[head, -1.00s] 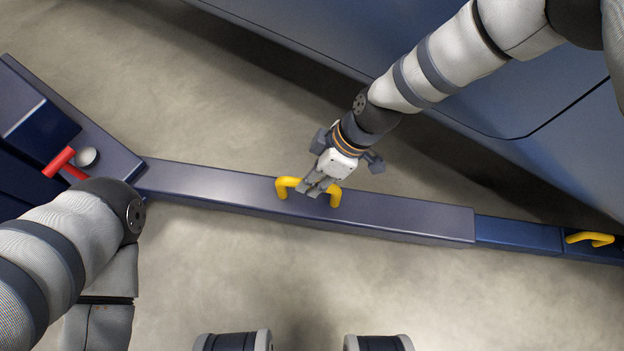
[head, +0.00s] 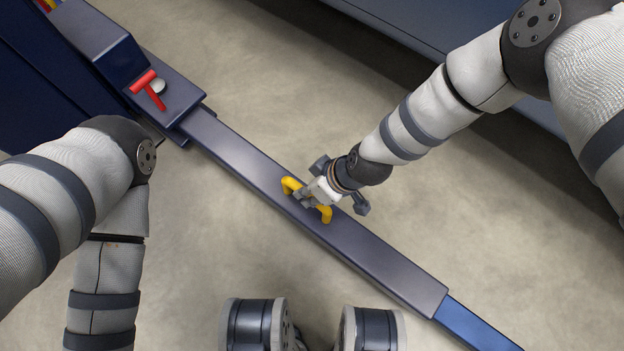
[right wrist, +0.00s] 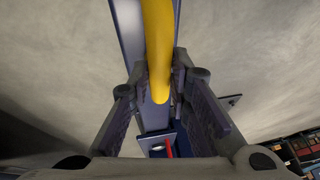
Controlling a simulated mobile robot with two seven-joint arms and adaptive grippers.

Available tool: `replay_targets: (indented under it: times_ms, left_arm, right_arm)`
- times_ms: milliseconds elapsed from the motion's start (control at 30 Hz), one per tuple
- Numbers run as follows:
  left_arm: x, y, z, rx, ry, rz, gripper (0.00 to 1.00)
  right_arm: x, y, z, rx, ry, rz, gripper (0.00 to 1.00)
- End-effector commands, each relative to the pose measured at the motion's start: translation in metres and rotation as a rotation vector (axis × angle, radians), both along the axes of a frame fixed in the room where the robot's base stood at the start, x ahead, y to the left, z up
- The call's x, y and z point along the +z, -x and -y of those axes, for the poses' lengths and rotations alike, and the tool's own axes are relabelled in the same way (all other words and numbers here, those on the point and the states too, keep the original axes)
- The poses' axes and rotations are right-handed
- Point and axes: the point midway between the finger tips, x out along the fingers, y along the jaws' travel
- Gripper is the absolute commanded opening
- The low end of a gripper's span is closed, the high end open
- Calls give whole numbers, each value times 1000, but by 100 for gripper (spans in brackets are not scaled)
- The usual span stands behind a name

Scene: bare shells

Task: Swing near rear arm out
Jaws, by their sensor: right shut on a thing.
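The near rear arm (head: 380,254) is a long dark grey-blue beam of a lift. It runs from its pivot block at upper left down to lower right, with a blue inner section (head: 475,325) at its far end. A yellow handle (head: 292,186) stands on the beam. My right gripper (head: 308,199) is shut on this handle. In the right wrist view the yellow handle (right wrist: 158,50) lies between the two fingers. My left arm is at the left; its gripper is out of the picture.
A blue vehicle body (head: 420,30) spans the top right. Bare concrete floor (head: 240,85) lies between it and the beam.

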Motion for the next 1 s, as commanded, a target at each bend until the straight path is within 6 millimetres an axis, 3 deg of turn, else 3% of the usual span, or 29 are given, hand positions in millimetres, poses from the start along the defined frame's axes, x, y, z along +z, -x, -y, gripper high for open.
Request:
replay_targets:
  times_ms: [33, 433, 467, 533, 1000]
  left_arm:
    - [0, -1, 0, 1, 1, 3, 39]
    - [0, -1, 0, 0, 1, 4, 39]
    - [0, -1, 0, 0, 1, 4, 39]
    - [0, -1, 0, 0, 1, 4, 39]
    - [0, -1, 0, 0, 1, 3, 39]
  right_arm:
    - [1, 9, -6, 2, -9, -18, 0]
    - [-1, 13, -9, -1, -13, -28, 0]
    - [-1, 13, -9, -1, -13, -28, 23]
    - [-1, 13, -8, -1, -12, -29, 38]
    - [0, 7, -5, -8, -8, -16, 38]
